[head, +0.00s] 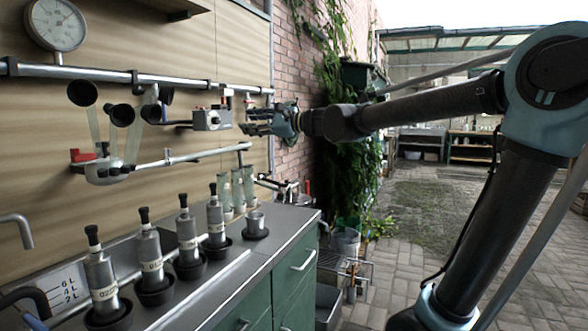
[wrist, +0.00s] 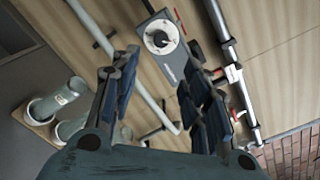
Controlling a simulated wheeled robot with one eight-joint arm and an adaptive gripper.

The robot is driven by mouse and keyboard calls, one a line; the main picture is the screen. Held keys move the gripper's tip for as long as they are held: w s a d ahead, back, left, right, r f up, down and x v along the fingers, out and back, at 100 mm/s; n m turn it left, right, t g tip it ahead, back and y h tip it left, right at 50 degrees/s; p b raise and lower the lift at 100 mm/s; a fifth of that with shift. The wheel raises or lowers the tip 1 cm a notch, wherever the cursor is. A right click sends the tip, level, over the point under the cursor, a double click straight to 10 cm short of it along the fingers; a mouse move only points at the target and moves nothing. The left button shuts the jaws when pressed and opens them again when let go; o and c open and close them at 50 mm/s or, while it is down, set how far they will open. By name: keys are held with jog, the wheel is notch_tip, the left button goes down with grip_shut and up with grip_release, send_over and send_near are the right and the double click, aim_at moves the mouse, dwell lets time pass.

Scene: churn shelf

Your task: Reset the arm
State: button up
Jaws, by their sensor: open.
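My arm reaches in from the right in the head view. My gripper (head: 250,122) points left toward the wooden wall panel, above the counter's far end. It is open, with nothing between its fingers. In the wrist view my gripper (wrist: 157,75) shows its two dark segmented fingers spread apart. A grey box with a round dial (wrist: 163,38) lies beyond the fingertips in that view. The box (head: 207,119) is just left of my gripper in the head view, and I cannot tell how near they are in depth.
A metal rail (head: 150,78) and a lower pipe (head: 180,156) run along the wall near my gripper. The grey-topped counter (head: 283,226) carries several black-capped metal bottles and glass tubes (head: 238,188). A pressure gauge (head: 55,25) hangs upper left. Open paved floor (head: 420,225) lies right.

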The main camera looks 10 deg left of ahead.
jog(key=s+d+f+n+h, duration=0.4)
jog(key=s+d+f, duration=0.3)
jog(key=d+f, duration=0.8)
jog(key=s+d+f+n+g+h, duration=0.1)
jog(key=s+d+f+n+h, duration=0.3)
jog(key=d+f, duration=1.1)
jog(key=s+d+f+n+g+h, duration=0.1)
jog(key=s+d+f+n+h, duration=0.3)
jog(key=s+d+f+h, duration=0.5)
jog(key=s+d+f, duration=0.1)
jog(key=d+f, duration=0.5)
jog(key=d, duration=0.2)
jog(key=shift+s+f, duration=0.2)
jog(key=shift+s, duration=0.05)
jog(key=shift+c, duration=1)
jog(key=shift+a, duration=0.1)
